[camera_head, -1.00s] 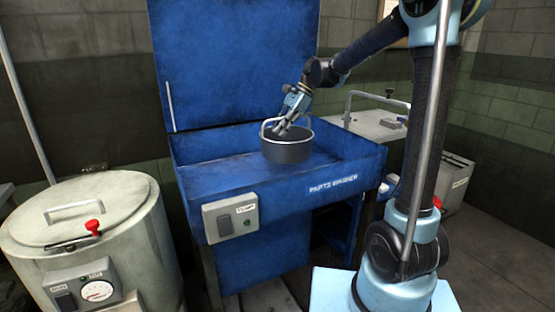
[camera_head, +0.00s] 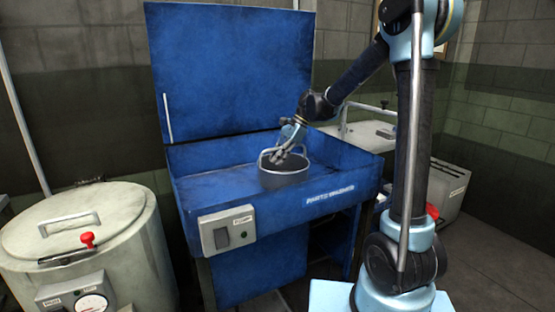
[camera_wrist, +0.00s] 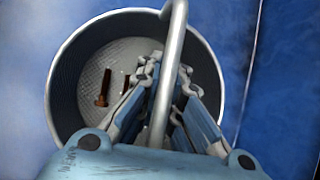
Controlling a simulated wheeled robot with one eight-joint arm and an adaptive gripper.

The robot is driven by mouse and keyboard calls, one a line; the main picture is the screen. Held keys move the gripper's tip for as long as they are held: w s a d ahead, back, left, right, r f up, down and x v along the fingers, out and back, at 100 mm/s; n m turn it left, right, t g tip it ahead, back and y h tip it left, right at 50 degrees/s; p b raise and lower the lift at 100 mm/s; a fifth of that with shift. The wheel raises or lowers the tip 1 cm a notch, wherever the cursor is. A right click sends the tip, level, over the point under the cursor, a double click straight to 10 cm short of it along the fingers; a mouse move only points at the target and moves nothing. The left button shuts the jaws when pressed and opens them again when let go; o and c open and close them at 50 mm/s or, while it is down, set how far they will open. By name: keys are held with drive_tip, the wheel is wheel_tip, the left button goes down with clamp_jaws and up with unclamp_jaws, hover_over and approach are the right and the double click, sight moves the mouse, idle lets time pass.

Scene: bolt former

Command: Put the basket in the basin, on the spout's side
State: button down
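The basket (camera_head: 285,178) is a dark round metal pot with an upright silver bail handle. In the head view it is within the blue basin (camera_head: 212,187) of the parts washer, near the front wall. I cannot tell whether its bottom touches the floor. My gripper (camera_head: 284,150) is at the handle; in the wrist view my gripper (camera_wrist: 168,85) has a finger on each side of the handle (camera_wrist: 172,50). Rusty bolts (camera_wrist: 102,88) lie inside the basket (camera_wrist: 62,85), partly hidden by a finger. I cannot clearly make out a spout.
The washer's blue lid (camera_head: 230,75) stands open behind the basin. A switch box (camera_head: 228,230) is on the basin's front. A grey drum (camera_head: 85,225) stands at left. A bent silver pipe (camera_head: 343,118) rises by a pale cabinet (camera_head: 372,130) at right. The basin's left part is clear.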

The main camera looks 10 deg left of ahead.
drive_tip(key=c, duration=1.8)
unclamp_jaws()
drive_tip(key=shift+o, duration=0.2)
drive_tip(key=shift+r, duration=0.1)
drive_tip(key=v, duration=1.2)
